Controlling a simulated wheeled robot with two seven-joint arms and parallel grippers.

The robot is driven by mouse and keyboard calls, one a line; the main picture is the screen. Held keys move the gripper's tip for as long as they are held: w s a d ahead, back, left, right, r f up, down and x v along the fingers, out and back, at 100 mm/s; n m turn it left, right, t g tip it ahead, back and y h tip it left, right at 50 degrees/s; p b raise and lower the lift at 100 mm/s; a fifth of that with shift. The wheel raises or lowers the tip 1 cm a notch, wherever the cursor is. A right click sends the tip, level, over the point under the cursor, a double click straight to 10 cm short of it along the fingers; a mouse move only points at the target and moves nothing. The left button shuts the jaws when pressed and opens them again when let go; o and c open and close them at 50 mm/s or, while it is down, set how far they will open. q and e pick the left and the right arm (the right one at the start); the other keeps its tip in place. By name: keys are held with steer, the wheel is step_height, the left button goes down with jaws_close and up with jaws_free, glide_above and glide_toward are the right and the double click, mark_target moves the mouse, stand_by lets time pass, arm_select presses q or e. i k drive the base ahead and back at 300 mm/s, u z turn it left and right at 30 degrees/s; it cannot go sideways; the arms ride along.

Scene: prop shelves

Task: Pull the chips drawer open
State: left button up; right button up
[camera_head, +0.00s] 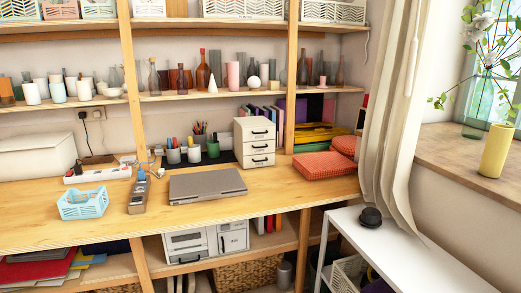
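A small cream drawer unit (243,142) stands on the wooden desk, toward its back and right of the middle. Its front has three stacked drawers with dark handles, and all look shut. No chips label can be read, so I cannot tell which drawer is the chips drawer. A white unit (205,241) with drawer-like fronts also stands on the shelf under the desk; its labels are too small to read. Neither of my grippers is in view.
A closed grey laptop (207,185) lies in front of the drawer unit. A blue basket (83,203) and a handheld device (139,193) are on the left. A white side table (400,255) stands at the front right.

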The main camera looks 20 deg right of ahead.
mark_target(255, 143)
steer(key=u, duration=0.65)
steer(key=i, duration=0.95)
steer(key=z, duration=0.25)
